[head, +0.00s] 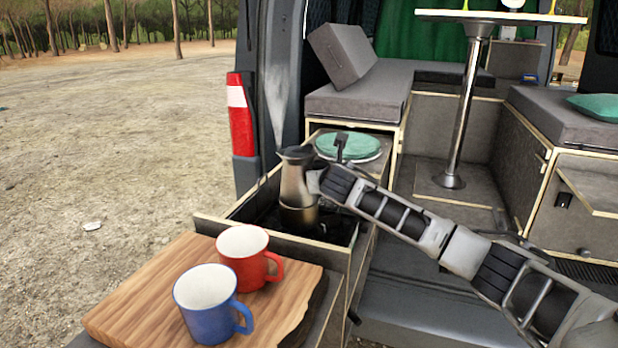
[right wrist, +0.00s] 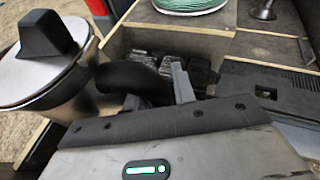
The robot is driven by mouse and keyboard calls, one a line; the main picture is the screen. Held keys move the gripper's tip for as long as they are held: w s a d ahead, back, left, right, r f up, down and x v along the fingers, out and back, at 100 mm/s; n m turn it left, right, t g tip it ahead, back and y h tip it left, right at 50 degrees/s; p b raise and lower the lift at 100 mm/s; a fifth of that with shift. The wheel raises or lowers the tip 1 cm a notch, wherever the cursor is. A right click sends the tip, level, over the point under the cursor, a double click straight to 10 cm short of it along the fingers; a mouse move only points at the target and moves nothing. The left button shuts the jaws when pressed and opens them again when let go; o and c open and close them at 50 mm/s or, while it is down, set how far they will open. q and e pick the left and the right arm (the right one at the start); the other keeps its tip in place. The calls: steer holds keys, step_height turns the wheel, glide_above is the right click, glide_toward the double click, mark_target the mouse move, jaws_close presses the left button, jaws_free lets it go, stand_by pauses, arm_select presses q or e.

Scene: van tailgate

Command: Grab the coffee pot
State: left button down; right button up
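The coffee pot (head: 296,182) is a silver moka-style pot, upright on the dark stove area in the open drawer unit, with steam above it. In the right wrist view the pot (right wrist: 50,85) is at the left, with a black lid knob and a black handle (right wrist: 130,76). My right gripper (head: 318,182) is at the pot's handle side. In the right wrist view its fingers (right wrist: 157,92) lie on either side of the handle; whether they press on it cannot be told. The fingertips are partly hidden by the handle. My left gripper is not in view.
A wooden board (head: 140,297) in front holds a red mug (head: 243,256) and a blue mug (head: 206,303). Green plates (head: 347,146) sit behind the stove. The drawer walls (head: 275,240) surround the pot. A table leg (head: 465,110) stands farther back.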

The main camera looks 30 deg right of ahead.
steer(key=shift+c, duration=0.4)
jaws_close()
steer(key=shift+r, duration=0.2)
steer(key=shift+r, duration=0.15)
